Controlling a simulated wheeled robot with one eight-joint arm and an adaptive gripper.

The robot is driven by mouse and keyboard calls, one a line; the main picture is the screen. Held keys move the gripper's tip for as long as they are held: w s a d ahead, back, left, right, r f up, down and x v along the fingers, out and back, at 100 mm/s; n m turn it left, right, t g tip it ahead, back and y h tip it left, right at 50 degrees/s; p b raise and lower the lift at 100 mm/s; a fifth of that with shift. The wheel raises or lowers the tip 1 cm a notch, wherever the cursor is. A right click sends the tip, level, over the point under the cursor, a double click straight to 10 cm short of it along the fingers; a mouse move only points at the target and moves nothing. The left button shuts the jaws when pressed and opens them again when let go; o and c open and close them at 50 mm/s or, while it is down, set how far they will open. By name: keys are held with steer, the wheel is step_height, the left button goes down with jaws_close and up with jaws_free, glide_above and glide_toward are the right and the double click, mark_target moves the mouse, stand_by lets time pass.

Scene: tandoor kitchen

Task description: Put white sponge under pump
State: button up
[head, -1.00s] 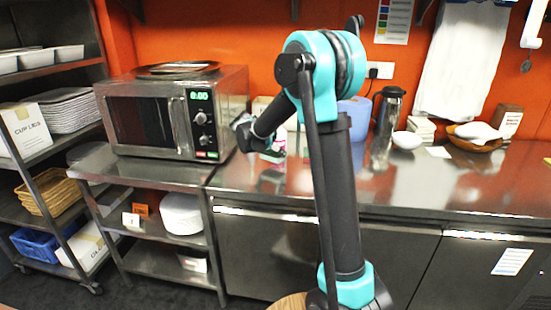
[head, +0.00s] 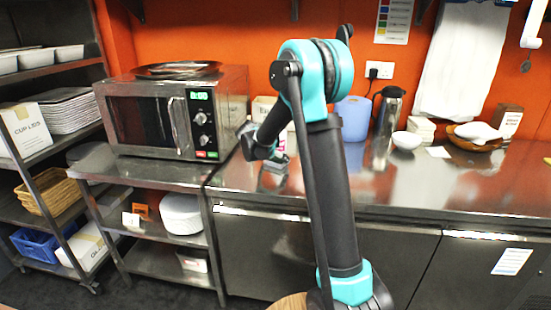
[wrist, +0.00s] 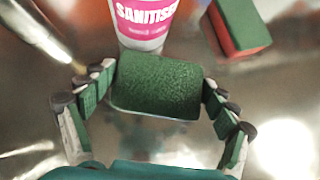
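A sponge with a green top (wrist: 160,86) lies between the two fingers of my gripper (wrist: 160,78) in the wrist view. A thin pale edge shows along its near side; the rest of its body is hidden under the green face. The fingers stand open on either side of it, their tips very close to its sides; I cannot tell whether they touch it. A white bottle with a pink "SANITISER" label (wrist: 145,18) stands just beyond the sponge. Its top and any pump are out of the wrist view. In the head view my gripper (head: 276,163) is low over the steel counter, left of my arm.
A second sponge, green and orange-red (wrist: 238,27), lies at the upper right of the wrist view. A microwave (head: 172,115) stands left of my gripper. A blue container (head: 354,118), a steel jug (head: 388,115) and a white bowl (head: 407,140) stand to the right. The counter's front is clear.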

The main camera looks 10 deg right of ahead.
steer(key=shift+o, duration=0.8)
